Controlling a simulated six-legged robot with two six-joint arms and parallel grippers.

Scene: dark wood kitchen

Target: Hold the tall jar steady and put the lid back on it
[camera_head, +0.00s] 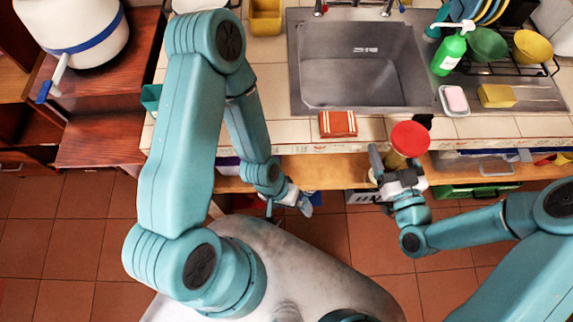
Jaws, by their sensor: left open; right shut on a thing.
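I cannot tell whether the jar's base rests on anything. My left gripper (288,208) is open and empty, in front of the counter, left of the jar.
A red-brown packet (337,124) lies on the counter's front edge, left of the jar. Behind are the sink (361,65), a green bottle (449,52), a soap dish (454,100) and a yellow sponge (497,95). A wooden shelf (330,172) runs below the counter.

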